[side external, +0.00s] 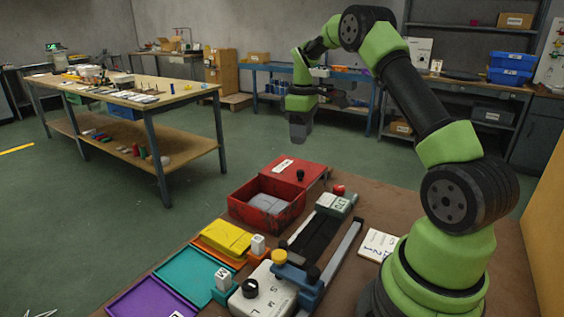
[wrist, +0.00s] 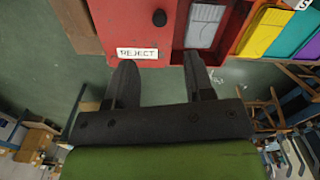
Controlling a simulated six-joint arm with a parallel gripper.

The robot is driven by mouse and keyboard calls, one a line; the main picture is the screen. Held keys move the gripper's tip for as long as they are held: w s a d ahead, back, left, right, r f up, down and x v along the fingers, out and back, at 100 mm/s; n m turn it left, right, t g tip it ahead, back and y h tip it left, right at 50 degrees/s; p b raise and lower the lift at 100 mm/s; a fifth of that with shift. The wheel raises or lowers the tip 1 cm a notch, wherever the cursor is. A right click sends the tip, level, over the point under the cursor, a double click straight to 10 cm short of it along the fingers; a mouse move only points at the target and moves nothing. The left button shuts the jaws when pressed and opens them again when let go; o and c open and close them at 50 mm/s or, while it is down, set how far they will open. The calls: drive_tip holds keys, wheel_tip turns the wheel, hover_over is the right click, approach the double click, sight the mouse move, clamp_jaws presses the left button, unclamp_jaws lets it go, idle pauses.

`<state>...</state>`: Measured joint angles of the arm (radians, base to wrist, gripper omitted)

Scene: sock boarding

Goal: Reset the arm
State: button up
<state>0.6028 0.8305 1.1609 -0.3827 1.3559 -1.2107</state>
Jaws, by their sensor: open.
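My gripper (wrist: 158,68) is open in the wrist view, with two dark fingers apart and nothing between them. In the side view my wrist is raised well above the floor, beyond the far end of the work table and clear of everything on it. The red box (side external: 238,211) on the table is open and holds flat grey pieces (side external: 266,203). The box also shows in the wrist view, next to a red surface with a white REJECT label (wrist: 137,53) and a dark knob (wrist: 159,18).
Yellow (side external: 226,237), teal (side external: 183,276) and purple (side external: 135,300) trays line the table's left side. A dark rail fixture (side external: 318,236) with a grey-green block stands mid-table. A white card (side external: 377,245) lies near my base. A wooden workbench (side external: 180,97) stands at back left.

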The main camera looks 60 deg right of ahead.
drive_tip(key=s+a+r+m+t, duration=0.2)
drive_tip(key=s+a+r+t, duration=0.15)
drive_tip(key=a+r, duration=0.9)
drive_tip(key=s+a+m+t+y, duration=0.2)
drive_tip(key=s+a+m+t, duration=0.1)
drive_tip(key=s+a, duration=1)
drive_tip(key=shift+s+r+m+t, duration=0.35)
drive_tip(key=shift+s+m, duration=0.45)
drive_tip(key=shift+s, duration=0.35)
